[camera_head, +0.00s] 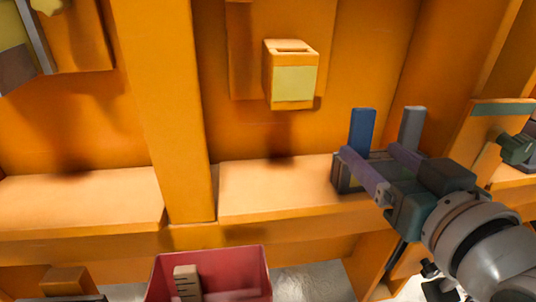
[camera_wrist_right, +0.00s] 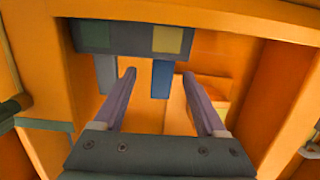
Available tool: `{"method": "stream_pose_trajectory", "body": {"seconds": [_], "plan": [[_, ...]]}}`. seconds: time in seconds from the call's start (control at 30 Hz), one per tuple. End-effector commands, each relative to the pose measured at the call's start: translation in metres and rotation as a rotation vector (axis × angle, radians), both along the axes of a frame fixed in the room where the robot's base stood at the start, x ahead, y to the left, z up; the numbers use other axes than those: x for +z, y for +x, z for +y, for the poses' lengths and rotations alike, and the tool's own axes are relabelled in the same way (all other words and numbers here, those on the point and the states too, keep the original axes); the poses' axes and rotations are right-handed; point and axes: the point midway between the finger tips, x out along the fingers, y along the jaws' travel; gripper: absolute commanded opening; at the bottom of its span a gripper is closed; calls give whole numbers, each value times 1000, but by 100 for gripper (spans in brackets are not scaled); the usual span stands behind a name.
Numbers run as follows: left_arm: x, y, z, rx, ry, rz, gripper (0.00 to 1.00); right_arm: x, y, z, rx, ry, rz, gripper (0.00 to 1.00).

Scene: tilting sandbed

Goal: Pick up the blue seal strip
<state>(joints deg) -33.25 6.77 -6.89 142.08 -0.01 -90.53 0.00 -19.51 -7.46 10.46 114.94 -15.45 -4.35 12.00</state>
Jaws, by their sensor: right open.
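The blue seal strip (camera_head: 361,130) stands upright in a dark holder (camera_head: 345,178) on the orange ledge. A grey strip (camera_head: 411,127) stands in the same holder to its right. My right gripper (camera_head: 369,149) is open and empty, its fingers reaching over the holder. In the right wrist view the blue strip (camera_wrist_right: 161,80) shows between the fingertips of the gripper (camera_wrist_right: 159,74), and the grey strip (camera_wrist_right: 106,74) lies outside the left finger. I cannot tell whether a finger touches the blue strip. The holder (camera_wrist_right: 128,39) shows green and yellow patches there. My left gripper is not in view.
An orange box with a yellow-green face (camera_head: 294,84) is on the back wall. A red bin (camera_head: 208,262) with a tan block (camera_head: 187,282) in it stands below the ledge. An orange post (camera_head: 170,130) divides the ledge. The ledge (camera_head: 270,190) left of the holder is clear.

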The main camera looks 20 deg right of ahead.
Motion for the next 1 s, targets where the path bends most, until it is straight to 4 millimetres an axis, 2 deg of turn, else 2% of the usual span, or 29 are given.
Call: {"method": "stream_pose_trajectory", "body": {"seconds": [0.1,0.27,0.6,0.87,1.0], "plan": [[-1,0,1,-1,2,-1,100,1,16,-4,1,0,-2,74],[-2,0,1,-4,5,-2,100,1,27,-6,0,-1,-1,74],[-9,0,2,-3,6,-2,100,1,71,-13,1,0,1,74],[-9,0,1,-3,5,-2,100,2,75,-14,0,0,2,74],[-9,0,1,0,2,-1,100,2,75,-14,0,0,2,61]]}}
